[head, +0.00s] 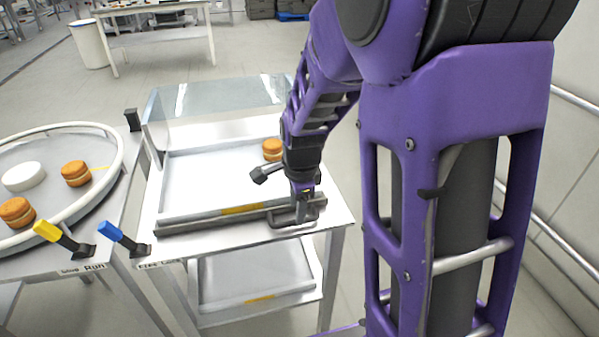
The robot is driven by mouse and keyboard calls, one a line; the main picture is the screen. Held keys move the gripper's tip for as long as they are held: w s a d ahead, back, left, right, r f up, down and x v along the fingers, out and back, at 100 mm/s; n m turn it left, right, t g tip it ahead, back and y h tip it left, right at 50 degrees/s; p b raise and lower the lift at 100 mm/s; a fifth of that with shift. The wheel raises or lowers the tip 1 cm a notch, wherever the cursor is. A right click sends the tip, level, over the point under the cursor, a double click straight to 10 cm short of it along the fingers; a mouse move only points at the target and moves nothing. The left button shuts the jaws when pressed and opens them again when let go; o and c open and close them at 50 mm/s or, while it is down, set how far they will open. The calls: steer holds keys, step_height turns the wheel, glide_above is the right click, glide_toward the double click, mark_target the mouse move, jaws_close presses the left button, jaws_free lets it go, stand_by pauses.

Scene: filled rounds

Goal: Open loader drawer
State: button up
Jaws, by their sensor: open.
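The loader (344,216) is a white table-like unit with a clear cover (225,96) at its back. Its drawer (205,180) shows as a shallow white tray with a grey front bar and a yellow mark. A dark grey handle (284,219) stands at the right end of the front bar. My gripper (303,193) points down right at the handle and is open. Its fingertips overlap the handle in the picture, so I cannot tell whether they touch it. A filled round (271,149) lies in the drawer's back right, partly behind my gripper.
Left is a round table (119,170) with a raised rim, holding filled rounds (75,173) and a white disc (23,177). Yellow (52,234) and blue (116,236) levers stand at the front edge. A lower shelf (252,272) sits beneath. A rail (570,262) runs right.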

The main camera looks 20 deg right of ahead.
step_height(320, 180, up, 14)
steer(key=s+p, duration=0.2)
steer(key=shift+s+f, duration=0.25)
steer(key=shift+w, duration=0.1)
